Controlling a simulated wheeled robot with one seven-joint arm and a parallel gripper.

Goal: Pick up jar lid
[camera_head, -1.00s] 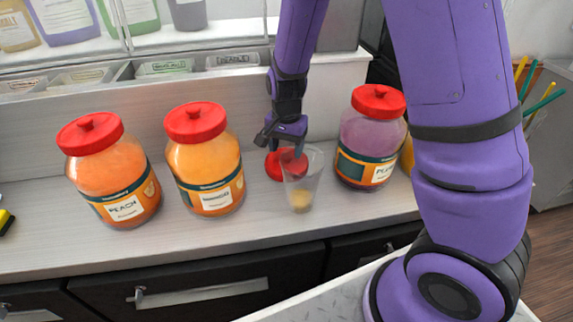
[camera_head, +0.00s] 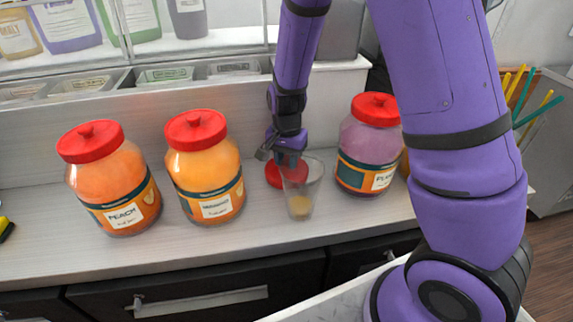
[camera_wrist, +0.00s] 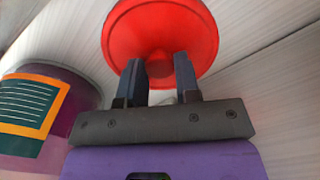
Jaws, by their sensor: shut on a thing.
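A red round jar lid (camera_wrist: 160,30) lies just beyond my gripper (camera_wrist: 160,75) in the wrist view, with the fingers on either side of its knob. In the head view the same lid (camera_head: 273,174) is on or just above the counter, behind a clear cup (camera_head: 301,190) that partly covers it. My gripper (camera_head: 287,160) points down at the lid and is shut on it. The cup holds a little yellow-orange content. Whether the lid touches the counter cannot be told.
A peach jar (camera_head: 112,180), an orange jar (camera_head: 205,168) and a purple plum jar (camera_head: 368,146) stand on the counter (camera_head: 255,230), each with a red lid. The plum jar is close at the right. A container of straws (camera_head: 530,95) stands farther right.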

